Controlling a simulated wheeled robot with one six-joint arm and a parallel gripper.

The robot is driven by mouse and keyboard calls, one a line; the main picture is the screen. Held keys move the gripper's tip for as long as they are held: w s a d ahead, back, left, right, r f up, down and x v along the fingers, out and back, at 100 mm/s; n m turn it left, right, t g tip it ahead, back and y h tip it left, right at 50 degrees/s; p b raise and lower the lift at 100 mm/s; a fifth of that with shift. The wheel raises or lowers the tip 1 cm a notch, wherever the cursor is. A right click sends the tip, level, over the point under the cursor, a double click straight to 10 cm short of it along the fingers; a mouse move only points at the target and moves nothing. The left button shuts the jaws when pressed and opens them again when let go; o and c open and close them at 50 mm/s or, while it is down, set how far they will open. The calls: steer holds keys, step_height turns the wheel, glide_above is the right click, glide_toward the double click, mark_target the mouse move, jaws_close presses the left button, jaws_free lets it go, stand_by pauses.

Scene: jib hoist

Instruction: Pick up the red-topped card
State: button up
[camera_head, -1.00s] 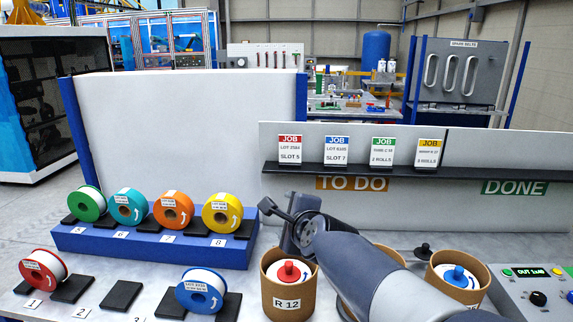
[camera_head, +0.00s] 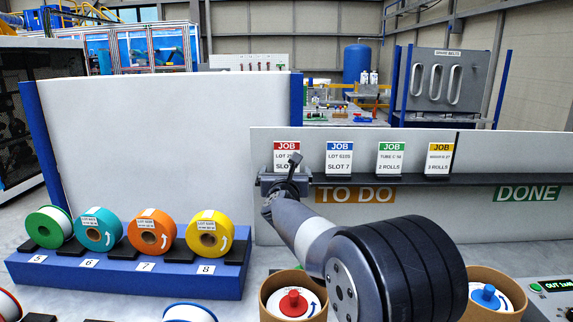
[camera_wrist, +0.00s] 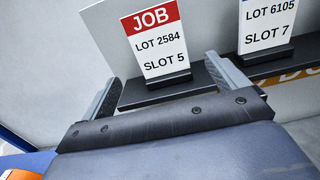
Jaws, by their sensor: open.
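The red-topped card (camera_head: 287,150) stands upright at the left end of the shelf above the TO DO sign. In the wrist view the card (camera_wrist: 157,42) reads JOB, LOT 2584, SLOT 5 and sits in a dark holder on the shelf. My gripper (camera_head: 284,180) is in front of this card and partly covers its lower part. In the wrist view my gripper (camera_wrist: 164,68) is open and empty. Its two fingers stand left and right of the card's lower part; I cannot tell whether they reach around it.
A blue-topped card (camera_head: 339,156) stands close to the right, also seen in the wrist view (camera_wrist: 267,22). A green-topped card (camera_head: 390,158) and a yellow-topped card (camera_head: 439,158) follow. The shelf (camera_head: 500,180) is bare above DONE. Coloured rolls sit on a blue rack (camera_head: 130,273).

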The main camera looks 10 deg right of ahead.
mark_target(287, 164)
steer(key=shift+w+d+f+p, duration=0.1)
steer(key=shift+w+d+p, duration=0.25)
steer(key=shift+w, duration=0.65)
steer(key=shift+w+d+f+p, duration=0.1)
steer(key=shift+w+p, duration=0.4)
steer(key=shift+w, duration=0.45)
steer(key=shift+w+d+p, duration=0.25)
steer(key=shift+w+p, duration=0.2)
steer(key=shift+w, duration=0.55)
steer(key=c, duration=1.1)
